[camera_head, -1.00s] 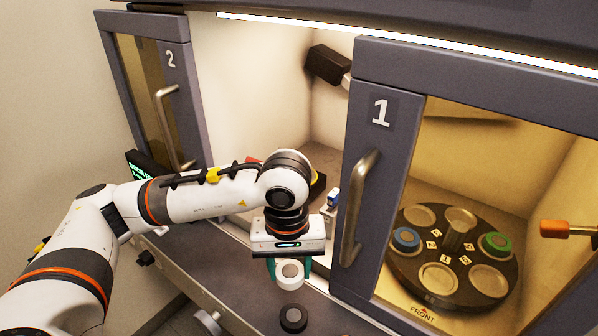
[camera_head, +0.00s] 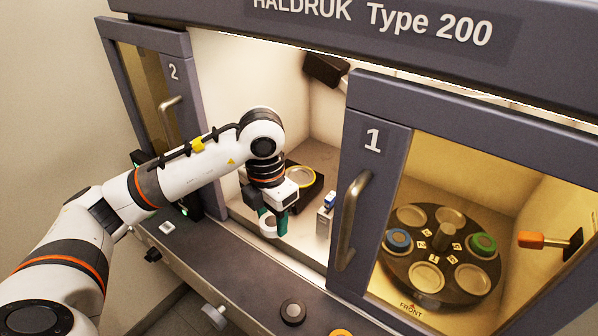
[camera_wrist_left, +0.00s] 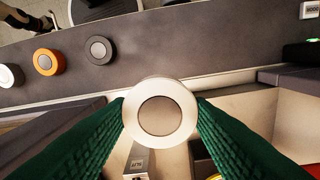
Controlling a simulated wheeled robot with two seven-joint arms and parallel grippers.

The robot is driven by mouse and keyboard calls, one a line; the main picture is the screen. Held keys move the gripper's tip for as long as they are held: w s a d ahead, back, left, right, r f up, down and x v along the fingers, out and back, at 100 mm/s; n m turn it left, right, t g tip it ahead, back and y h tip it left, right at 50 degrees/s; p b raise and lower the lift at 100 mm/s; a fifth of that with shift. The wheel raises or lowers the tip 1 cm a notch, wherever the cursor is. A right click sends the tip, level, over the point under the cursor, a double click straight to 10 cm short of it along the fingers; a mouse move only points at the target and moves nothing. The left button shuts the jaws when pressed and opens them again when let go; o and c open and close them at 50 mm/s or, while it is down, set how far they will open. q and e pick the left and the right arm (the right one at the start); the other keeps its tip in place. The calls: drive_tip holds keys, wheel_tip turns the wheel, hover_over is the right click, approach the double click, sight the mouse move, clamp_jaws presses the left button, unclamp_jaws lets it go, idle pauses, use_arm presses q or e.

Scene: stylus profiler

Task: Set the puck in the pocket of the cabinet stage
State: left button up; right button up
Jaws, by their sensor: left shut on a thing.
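The white puck (camera_head: 269,226) with a grey centre is held between the green fingertips of my left gripper (camera_head: 272,222). In the left wrist view the puck (camera_wrist_left: 160,115) sits between both green fingers, face toward the camera. The gripper points down at the opening of the cabinet, with the puck above the front edge of its floor. The cabinet stage (camera_head: 312,190), a dark block with a yellow-rimmed round pocket (camera_head: 300,177), stands inside, behind and right of the gripper. The arm hides part of the stage. My right gripper is not in view.
Door 1 (camera_head: 372,140) stands right of the opening, with its handle (camera_head: 352,220) near the gap. Door 2 (camera_head: 174,72) is at left. A small blue-topped block (camera_head: 326,215) stands right of the gripper. A carousel (camera_head: 440,262) holds blue and green pucks. A black knob (camera_head: 293,312) is on the front ledge.

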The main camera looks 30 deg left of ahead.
use_arm(q)
drive_tip(key=n, duration=0.1)
drive_tip(key=a+r+n, duration=0.1)
drive_tip(key=n, duration=0.1)
drive_tip(key=n+p, duration=0.1)
drive_tip(key=shift+w+a+r+n, duration=0.15)
drive_tip(key=shift+w+a+n, duration=0.1)
drive_tip(key=shift+w+n, duration=0.05)
drive_tip(key=w+a+r+n+p, duration=0.1)
drive_tip(key=a+r+n+p, duration=0.2)
drive_tip(key=n, duration=1.1)
drive_tip(key=w+f+p, duration=0.1)
drive_tip(key=w, duration=0.5)
drive_tip(key=w+f+p, duration=0.1)
drive_tip(key=w+p, duration=0.1)
drive_tip(key=w, duration=0.5)
drive_tip(key=w+f+p, duration=0.1)
drive_tip(key=w+f, duration=0.1)
drive_tip(key=w, duration=0.4)
drive_tip(key=shift+w+a, duration=0.15)
drive_tip(key=shift+a, duration=0.25)
wheel_tip(320, 180, down, 2)
drive_tip(key=shift+f+p, duration=0.2)
drive_tip(key=shift+p, duration=0.55)
drive_tip(key=shift+w+f+p, duration=0.2)
drive_tip(key=shift+f+p, duration=0.2)
drive_tip(key=shift+f, duration=0.35)
